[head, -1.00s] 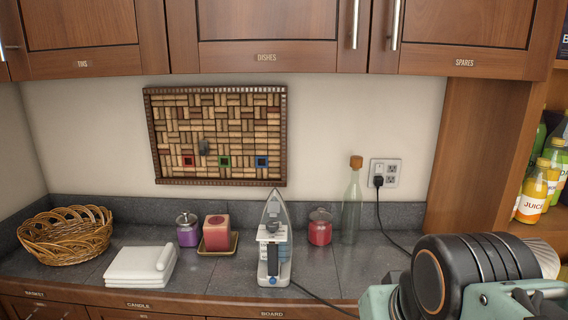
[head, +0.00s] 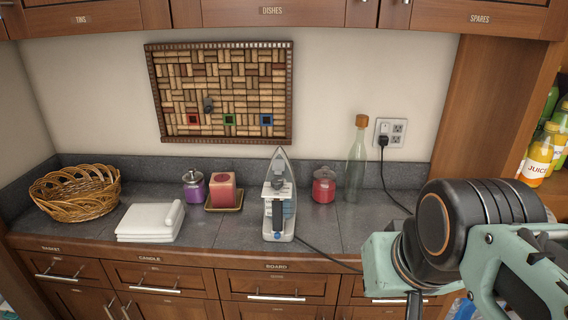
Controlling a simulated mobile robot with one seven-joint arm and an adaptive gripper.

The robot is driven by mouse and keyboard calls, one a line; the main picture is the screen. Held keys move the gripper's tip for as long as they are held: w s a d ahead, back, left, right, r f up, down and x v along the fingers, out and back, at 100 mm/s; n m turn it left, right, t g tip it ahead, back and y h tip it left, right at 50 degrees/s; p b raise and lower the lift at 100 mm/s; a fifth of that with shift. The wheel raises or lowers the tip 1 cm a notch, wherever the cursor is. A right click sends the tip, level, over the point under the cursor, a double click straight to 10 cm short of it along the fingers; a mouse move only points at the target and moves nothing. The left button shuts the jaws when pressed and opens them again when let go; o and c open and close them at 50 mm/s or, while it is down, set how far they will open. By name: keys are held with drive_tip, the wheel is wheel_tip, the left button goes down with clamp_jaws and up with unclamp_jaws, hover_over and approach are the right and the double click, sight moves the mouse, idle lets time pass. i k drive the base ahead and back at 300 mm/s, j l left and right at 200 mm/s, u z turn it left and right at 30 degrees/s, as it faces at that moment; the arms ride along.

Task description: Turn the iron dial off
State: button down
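The iron (head: 279,200) stands upright on its heel on the grey counter, its pointed tip up. Its dial is too small to make out in this view. The iron's dark cord (head: 327,252) runs right along the counter toward my arm. A black plug sits in the wall outlet (head: 389,133), with a cord hanging down from it. My arm fills the lower right, well to the right of the iron and nearer the camera. My gripper's fingertips are not in view.
A wicker basket (head: 75,192), folded white towels (head: 151,220), a purple jar (head: 194,186) and a pink candle (head: 223,188) stand left of the iron. A red jar (head: 324,184) and a corked glass bottle (head: 356,162) stand right. The counter front before the iron is clear.

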sight(277, 183)
drive_tip(key=i+j+u, duration=0.45)
drive_tip(key=i+j, duration=0.3)
